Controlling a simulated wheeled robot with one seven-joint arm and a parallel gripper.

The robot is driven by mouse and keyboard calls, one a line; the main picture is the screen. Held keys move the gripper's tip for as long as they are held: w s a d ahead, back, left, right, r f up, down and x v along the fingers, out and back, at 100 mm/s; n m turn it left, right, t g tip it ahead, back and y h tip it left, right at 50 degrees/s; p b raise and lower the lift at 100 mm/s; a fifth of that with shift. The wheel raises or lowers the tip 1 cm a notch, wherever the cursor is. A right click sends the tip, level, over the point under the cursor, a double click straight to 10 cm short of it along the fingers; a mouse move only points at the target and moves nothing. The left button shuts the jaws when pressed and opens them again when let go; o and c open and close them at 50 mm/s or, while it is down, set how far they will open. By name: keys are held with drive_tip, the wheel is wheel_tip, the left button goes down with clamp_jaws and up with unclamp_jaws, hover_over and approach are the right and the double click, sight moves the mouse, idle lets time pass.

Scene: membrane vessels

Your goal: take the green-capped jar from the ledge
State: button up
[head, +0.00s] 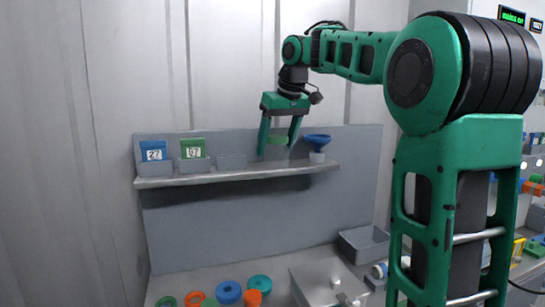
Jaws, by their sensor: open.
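The ledge (225,177) is a grey shelf on a grey back panel. The jar's green cap (278,140) shows near the ledge's right part; its body below is pale and hard to make out against the panel. My gripper (277,150) points down with its fingers spread, one on each side of the green cap in the picture. I cannot tell whether the fingers touch the jar or whether they are at its depth. Nothing is seen held.
Blue (154,151) and green (193,148) numbered cards stand in holders at left, beside an empty holder (231,161). Coloured rings (229,292) and a grey tray (364,244) lie below.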

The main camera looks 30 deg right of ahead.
sight(274, 152)
drive_tip(key=shift+x, duration=1.6)
drive_tip(key=c, duration=0.8)
drive_tip(key=shift+r, duration=0.15)
